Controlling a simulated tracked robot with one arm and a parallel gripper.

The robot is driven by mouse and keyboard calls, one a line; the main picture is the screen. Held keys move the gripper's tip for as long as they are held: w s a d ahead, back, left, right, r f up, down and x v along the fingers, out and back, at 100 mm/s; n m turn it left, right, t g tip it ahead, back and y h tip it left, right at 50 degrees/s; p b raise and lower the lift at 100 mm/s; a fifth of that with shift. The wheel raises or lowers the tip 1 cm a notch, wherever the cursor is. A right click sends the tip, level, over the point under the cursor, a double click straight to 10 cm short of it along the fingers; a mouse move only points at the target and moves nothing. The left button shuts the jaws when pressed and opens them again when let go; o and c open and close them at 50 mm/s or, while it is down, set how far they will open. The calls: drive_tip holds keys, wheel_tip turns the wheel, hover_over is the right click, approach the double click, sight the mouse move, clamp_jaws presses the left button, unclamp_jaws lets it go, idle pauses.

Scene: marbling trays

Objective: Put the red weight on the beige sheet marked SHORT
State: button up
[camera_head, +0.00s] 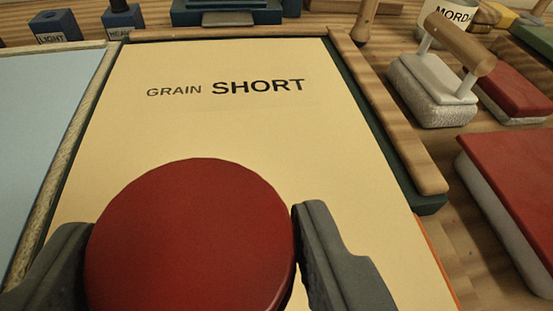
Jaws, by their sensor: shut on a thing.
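The red weight (190,240) is a round, flat-topped disc at the bottom middle of the view. My gripper (192,232) is shut on it, with one dark grey finger on each side. The beige sheet (225,130) bears the printed words GRAIN SHORT and lies behind and beneath the weight in the picture. The weight covers part of the sheet's near area. I cannot tell whether the weight's underside touches the sheet, since it is hidden.
A light blue sheet or tray (35,130) lies at left. A wooden bar (395,120) runs along the right edge. A handled white block (435,90), red-topped blocks (520,185) and a MORD-labelled pot (450,22) stand at right. Blue blocks (55,27) stand at the back left.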

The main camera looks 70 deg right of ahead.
sight(238, 268)
drive_tip(key=shift+w+d+f, duration=0.1)
drive_tip(key=shift+d, duration=0.5)
drive_tip(key=shift+w+d+f, duration=0.1)
drive_tip(key=shift+d, duration=0.5)
wheel_tip(238, 268, down, 4)
drive_tip(key=shift+w+d+r+b, duration=0.1)
drive_tip(key=shift+r+b, duration=0.15)
drive_tip(key=shift+b, duration=0.6)
drive_tip(key=o, duration=1.3)
drive_tip(key=shift+o, duration=0.2)
drive_tip(key=shift+r, duration=0.1)
drive_tip(key=shift+s+a+r, duration=0.15)
drive_tip(key=shift+s+a, duration=0.05)
drive_tip(key=shift+a, duration=0.05)
drive_tip(key=p+v, duration=0.2)
drive_tip(key=v, duration=0.9)
drive_tip(key=shift+s+p, duration=0.15)
drive_tip(key=shift+p, duration=0.15)
drive_tip(key=shift+a, duration=0.15)
